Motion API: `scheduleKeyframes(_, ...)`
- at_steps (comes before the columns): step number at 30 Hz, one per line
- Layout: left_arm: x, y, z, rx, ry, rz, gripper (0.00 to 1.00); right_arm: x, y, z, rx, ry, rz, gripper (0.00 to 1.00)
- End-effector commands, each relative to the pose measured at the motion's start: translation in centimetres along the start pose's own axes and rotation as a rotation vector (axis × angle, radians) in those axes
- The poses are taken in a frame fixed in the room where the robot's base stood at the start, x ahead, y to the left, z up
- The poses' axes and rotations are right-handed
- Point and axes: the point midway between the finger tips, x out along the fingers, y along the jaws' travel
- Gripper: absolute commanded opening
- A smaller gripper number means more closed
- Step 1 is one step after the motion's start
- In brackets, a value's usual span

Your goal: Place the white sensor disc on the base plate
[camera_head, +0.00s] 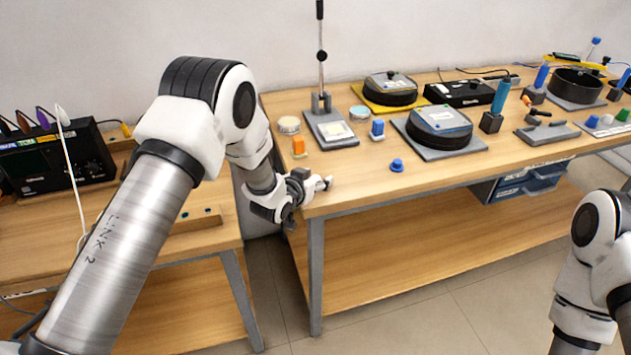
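A round cream-white disc (289,125) lies near the left end of the workbench. A second flat pale disc with a teal rim (360,113) lies right of the stand; I cannot tell which is the sensor disc. The grey base plate (322,145) of the stand bears an upright rod and a pale square pad. My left gripper (322,184) is at the bench's front left corner, in front of and below the cream disc, apart from both discs. Its fingers are too small to tell open or shut. My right arm shows at the lower right; its gripper is out of view.
An orange block (299,146), a blue block (377,129) and a blue knob (397,165) stand near the stand. Black round pads (440,127) and tools fill the bench to the right. The bench's front strip (365,190) is mostly clear. A lower bench (200,240) stands left.

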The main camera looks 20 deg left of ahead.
Motion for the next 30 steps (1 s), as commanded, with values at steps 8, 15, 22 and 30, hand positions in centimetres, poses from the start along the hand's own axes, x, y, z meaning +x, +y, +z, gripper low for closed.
scheduleKeyframes(8,0.0,0.0,0.1,0.000,-0.001,0.000,0.02,0.0,0.0,0.0,0.000,-0.001,0.000,0.55)
scheduleKeyframes(15,-0.1,0.0,0.1,0.000,-0.003,0.000,0.00,0.0,0.0,0.0,0.000,-0.001,0.000,0.55)
scheduleKeyframes(22,-0.6,0.0,-1.3,0.000,0.000,0.000,0.00,0.4,0.0,0.0,0.000,-0.001,0.000,0.55)
scheduleKeyframes(30,-3.4,1.2,-2.4,0.001,-0.004,0.002,0.00,1.3,0.0,0.0,0.000,0.000,0.000,0.55)
